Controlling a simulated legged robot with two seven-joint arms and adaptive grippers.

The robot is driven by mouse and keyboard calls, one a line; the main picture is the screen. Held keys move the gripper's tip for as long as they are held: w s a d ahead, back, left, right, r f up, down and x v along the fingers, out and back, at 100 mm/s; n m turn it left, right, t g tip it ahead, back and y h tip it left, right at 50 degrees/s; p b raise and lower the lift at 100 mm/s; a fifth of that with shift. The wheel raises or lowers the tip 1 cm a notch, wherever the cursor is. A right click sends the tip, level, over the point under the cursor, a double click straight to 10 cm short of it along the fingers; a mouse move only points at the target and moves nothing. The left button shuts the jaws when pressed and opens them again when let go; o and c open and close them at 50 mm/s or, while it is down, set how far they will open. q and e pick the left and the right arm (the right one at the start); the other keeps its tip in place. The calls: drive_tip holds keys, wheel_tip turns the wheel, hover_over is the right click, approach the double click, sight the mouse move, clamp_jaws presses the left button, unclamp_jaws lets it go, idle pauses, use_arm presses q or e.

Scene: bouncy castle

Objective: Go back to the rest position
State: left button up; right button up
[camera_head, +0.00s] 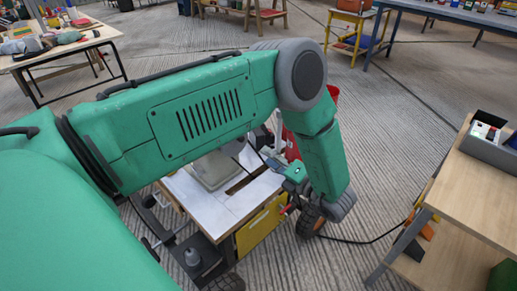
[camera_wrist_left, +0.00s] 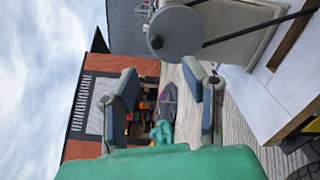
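My left arm fills the left and middle of the head view, its elbow raised and its forearm hanging down. My left gripper (camera_head: 272,162) shows small beyond the forearm, close to the white-topped cart (camera_head: 222,205). In the left wrist view, its two fingers (camera_wrist_left: 165,92) are spread apart with nothing between them. The gripper is open and empty. A grey machine (camera_wrist_left: 185,32) stands near the fingers, at the top of that view. My right gripper is in neither view.
The cart has a yellow drawer (camera_head: 262,226) and wheels. A wooden table (camera_head: 478,185) with a grey box (camera_head: 489,148) stands at right. A cluttered table (camera_head: 98,35) stands back left, a yellow-framed stand (camera_head: 355,42) behind. Ribbed floor between is mostly clear, crossed by a cable.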

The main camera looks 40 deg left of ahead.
use_arm(q)
drive_tip(key=shift+d, duration=0.5)
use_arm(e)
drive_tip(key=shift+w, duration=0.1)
